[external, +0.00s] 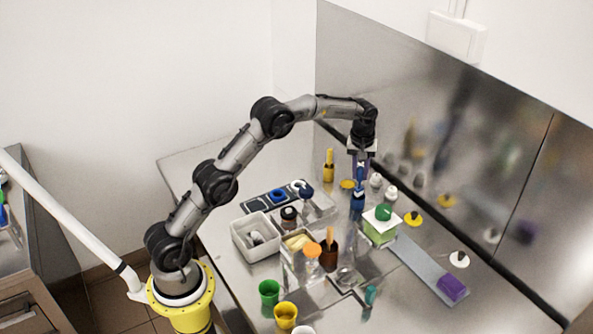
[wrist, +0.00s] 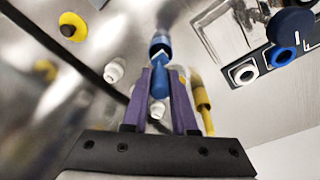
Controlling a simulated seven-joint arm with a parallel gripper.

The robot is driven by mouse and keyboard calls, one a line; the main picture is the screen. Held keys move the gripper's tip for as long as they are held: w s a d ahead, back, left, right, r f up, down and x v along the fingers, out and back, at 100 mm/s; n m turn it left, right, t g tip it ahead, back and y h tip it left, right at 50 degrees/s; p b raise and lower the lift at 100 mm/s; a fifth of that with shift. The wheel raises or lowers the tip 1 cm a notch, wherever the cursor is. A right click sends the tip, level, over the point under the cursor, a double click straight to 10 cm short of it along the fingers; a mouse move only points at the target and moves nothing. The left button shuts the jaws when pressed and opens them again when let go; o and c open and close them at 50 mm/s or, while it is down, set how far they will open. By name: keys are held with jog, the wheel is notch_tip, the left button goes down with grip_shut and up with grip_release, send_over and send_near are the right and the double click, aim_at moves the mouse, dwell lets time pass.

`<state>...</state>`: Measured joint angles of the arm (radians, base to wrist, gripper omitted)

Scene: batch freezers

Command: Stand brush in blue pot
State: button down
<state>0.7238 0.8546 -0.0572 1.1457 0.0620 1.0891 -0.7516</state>
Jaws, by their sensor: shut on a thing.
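My gripper (external: 360,163) points down near the steel back wall, its purple fingers shut on the blue brush (external: 360,174). The brush hangs roughly upright. In the wrist view the blue brush (wrist: 160,82) shows between the fingertips (wrist: 163,72). The blue pot (external: 357,202) is directly below my gripper on the steel table. It also shows just beyond the fingertips in the wrist view (wrist: 160,42). The brush's lower end lines up with the pot's mouth; I cannot tell whether it is inside or just above.
A yellow pot with a yellow brush (external: 328,168) stands left of my gripper. White bottles (external: 391,193) stand close on the right.

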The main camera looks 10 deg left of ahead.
aim_at(360, 180)
jog(key=shift+f, duration=0.3)
jog(key=shift+f, duration=0.35)
jog(key=shift+f, duration=0.65)
jog(key=shift+f, duration=0.35)
jog(key=shift+f, duration=0.15)
jog(key=shift+c, duration=0.7)
grip_release()
jog(key=shift+r, duration=3.5)
